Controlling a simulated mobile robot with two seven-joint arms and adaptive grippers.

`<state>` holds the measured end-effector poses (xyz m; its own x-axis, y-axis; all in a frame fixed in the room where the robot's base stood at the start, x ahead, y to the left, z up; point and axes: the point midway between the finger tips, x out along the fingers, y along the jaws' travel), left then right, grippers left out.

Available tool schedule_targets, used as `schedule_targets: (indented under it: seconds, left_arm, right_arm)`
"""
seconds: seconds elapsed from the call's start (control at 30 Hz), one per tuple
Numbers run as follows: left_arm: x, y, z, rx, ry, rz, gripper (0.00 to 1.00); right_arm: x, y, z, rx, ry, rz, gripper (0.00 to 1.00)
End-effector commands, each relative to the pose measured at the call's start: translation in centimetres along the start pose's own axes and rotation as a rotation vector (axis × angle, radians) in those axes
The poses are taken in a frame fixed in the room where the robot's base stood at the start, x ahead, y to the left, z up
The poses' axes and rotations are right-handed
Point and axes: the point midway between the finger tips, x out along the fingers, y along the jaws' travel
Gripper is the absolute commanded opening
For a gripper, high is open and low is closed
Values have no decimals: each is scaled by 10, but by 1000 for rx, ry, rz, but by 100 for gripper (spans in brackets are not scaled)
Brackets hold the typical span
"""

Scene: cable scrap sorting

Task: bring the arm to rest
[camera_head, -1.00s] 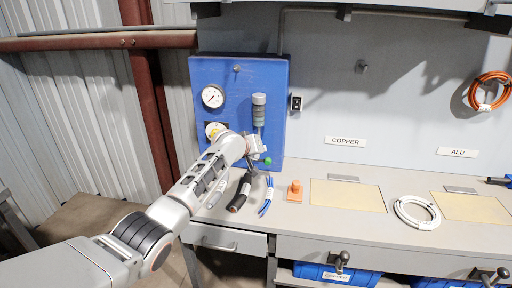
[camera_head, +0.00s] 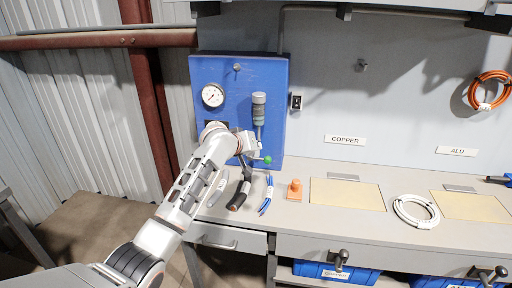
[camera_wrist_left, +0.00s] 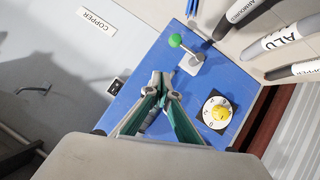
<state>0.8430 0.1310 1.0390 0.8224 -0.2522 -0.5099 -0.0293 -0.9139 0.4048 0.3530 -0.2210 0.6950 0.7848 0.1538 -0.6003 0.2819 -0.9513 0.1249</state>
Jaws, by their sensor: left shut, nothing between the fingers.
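My left arm reaches in from the left in the head view. Its gripper (camera_head: 250,157) is in front of the lower part of the blue panel (camera_head: 272,90), beside a green-knobbed lever (camera_head: 267,160), and partly hidden by the wrist. In the wrist view the gripper (camera_wrist_left: 161,80) is shut with nothing between its fingertips, over the blue panel (camera_wrist_left: 205,75). The green knob (camera_wrist_left: 175,40) is just beyond the tips there, apart from them. A yellow dial (camera_wrist_left: 217,112) is to the right of the fingers. My right gripper is not in view.
Cable pieces lie on the bench near the arm: black (camera_head: 240,190), blue (camera_head: 266,195) and grey (camera_head: 217,188). An orange coil (camera_head: 490,89) hangs on the wall.

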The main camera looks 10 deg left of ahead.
Motion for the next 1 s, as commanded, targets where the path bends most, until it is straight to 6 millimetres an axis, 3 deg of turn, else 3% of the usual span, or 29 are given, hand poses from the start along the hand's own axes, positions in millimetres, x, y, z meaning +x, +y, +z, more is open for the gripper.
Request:
schedule_targets:
  seconds: [0.17,0.27,0.47,0.77,1.0]
  left_arm:
    - [0,-2,3,4,-2,-2,0]
    - [-1,-13,20,32,-12,-17,0]
    - [-22,-67,101,189,-57,-101,0]
    - [-105,-158,224,489,-164,-265,0]
    - [-204,-217,296,727,-284,-396,0]
  right_arm:
    - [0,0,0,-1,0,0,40]
    - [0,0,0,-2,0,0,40]
    - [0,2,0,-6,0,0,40]
    - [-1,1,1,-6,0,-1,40]
    - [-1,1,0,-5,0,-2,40]
